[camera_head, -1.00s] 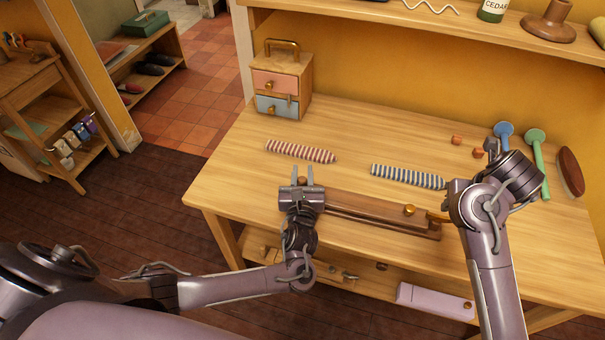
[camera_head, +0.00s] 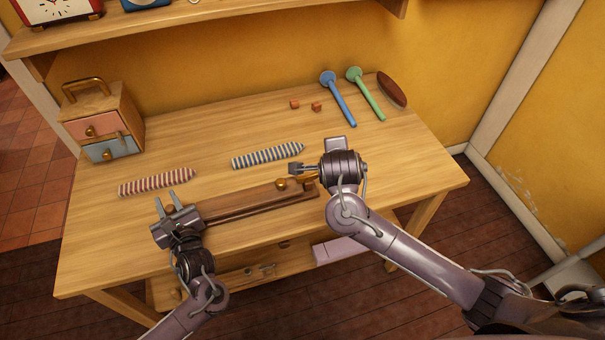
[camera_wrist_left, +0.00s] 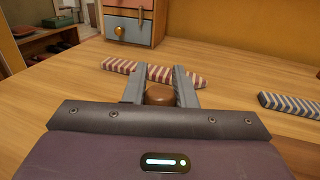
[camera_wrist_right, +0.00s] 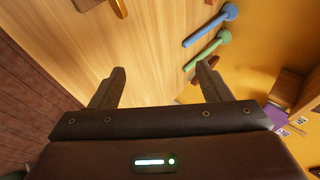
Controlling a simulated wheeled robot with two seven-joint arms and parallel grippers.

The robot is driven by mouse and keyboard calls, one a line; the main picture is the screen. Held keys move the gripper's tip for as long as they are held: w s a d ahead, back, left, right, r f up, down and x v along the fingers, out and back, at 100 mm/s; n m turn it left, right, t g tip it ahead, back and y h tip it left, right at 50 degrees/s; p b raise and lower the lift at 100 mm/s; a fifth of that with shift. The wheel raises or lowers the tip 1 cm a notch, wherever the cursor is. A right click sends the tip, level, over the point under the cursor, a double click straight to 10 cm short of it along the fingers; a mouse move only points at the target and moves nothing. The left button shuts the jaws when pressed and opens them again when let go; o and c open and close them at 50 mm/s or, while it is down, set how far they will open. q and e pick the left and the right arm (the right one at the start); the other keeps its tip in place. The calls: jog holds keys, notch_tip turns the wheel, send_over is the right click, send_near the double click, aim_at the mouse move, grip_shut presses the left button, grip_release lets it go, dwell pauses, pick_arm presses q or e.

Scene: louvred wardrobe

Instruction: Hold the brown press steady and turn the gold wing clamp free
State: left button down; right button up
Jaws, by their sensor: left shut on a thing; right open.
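The brown press (camera_head: 245,209) is a long wooden bar lying near the front edge of the table. My left gripper (camera_head: 168,203) is at its left end. In the left wrist view its fingers are shut on a rounded brown end (camera_wrist_left: 160,96) of the press. A gold knob (camera_head: 281,184) stands on the press's right part. The gold wing clamp (camera_head: 307,178) is at the right end, partly hidden by my right gripper. My right gripper (camera_head: 298,168) is open and empty, above and beside the clamp. The right wrist view shows bare table between its fingers.
A red-striped roll (camera_head: 157,182) and a blue-striped roll (camera_head: 268,155) lie behind the press. A small drawer box (camera_head: 103,125) stands at the left. Blue (camera_head: 338,98) and green (camera_head: 366,93) tools and a brown oval brush (camera_head: 391,89) lie at the back right.

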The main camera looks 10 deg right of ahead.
jog(key=n+t, duration=0.1)
jog(key=n, duration=0.3)
jog(key=n+t+y, duration=0.3)
jog(key=n+y, duration=0.2)
jog(key=n, duration=1.1)
send_near(308, 175)
jog(key=x, duration=1)
jog(key=c, duration=0.7)
